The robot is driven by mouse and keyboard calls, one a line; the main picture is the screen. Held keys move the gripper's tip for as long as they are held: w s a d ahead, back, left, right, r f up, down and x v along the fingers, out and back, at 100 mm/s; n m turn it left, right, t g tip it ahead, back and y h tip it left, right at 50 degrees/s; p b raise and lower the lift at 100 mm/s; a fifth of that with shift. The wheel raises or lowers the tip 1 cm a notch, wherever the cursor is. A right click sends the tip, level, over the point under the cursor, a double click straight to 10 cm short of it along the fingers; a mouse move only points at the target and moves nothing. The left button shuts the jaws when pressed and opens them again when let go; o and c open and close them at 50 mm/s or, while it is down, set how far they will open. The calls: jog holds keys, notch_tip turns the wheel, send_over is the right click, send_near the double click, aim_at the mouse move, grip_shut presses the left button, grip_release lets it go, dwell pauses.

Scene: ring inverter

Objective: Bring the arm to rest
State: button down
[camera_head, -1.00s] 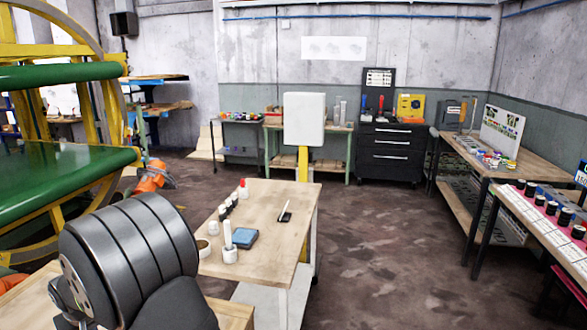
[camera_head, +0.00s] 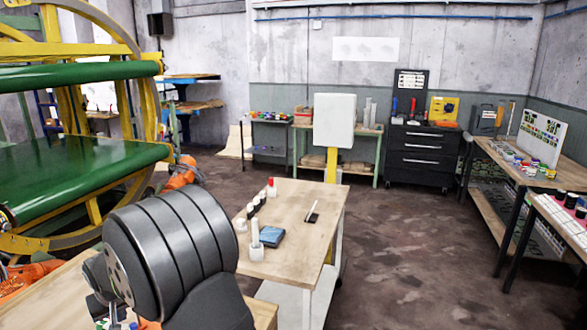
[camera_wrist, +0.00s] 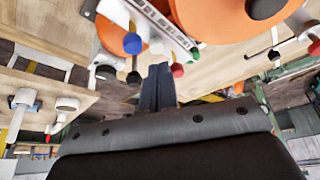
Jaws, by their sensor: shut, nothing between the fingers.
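My gripper (camera_wrist: 158,70) shows in the wrist view as two dark fingers side by side, shut and empty. Behind them is the wide dark body of my wrist. In the head view my arm shows at lower left as a large dark grey ribbed link; I cannot make out the fingers there. In the wrist view several coloured knobs, including a blue one (camera_wrist: 133,43) and a red one (camera_wrist: 178,71), appear close around the fingertips. I cannot tell how far away they are.
A wooden table (camera_head: 290,232) with a blue box (camera_head: 271,236), bottles and a cup stands right of my arm. A green-belted yellow wheel machine (camera_head: 70,178) stands at left. Benches (camera_head: 490,180) line the right. The floor (camera_head: 400,250) between is clear.

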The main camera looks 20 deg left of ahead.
notch_tip(320, 180, down, 2)
jog(key=shift+f, duration=0.1)
jog(key=shift+r, duration=1.45)
jog(key=c, duration=2.2)
grip_release()
jog(key=c, duration=0.7)
grip_release()
jog(key=o, duration=0.7)
jog(key=shift+w+d+r+m, duration=0.15)
jog(key=shift+d+r+m, duration=0.15)
jog(key=shift+r+m, duration=0.3)
jog(key=shift+w+d+r+m, duration=0.15)
jog(key=shift+d+r+m, duration=0.15)
jog(key=shift+r+m, duration=0.3)
jog(key=d+r+m+g, duration=0.2)
jog(key=d+r+m, duration=0.4)
jog(key=r+m, duration=0.35)
jog(key=shift+y, duration=0.3)
jog(key=x, duration=0.9)
jog(key=shift+s+a, duration=0.15)
jog(key=shift+s, duration=0.15)
jog(key=shift+r, duration=0.1)
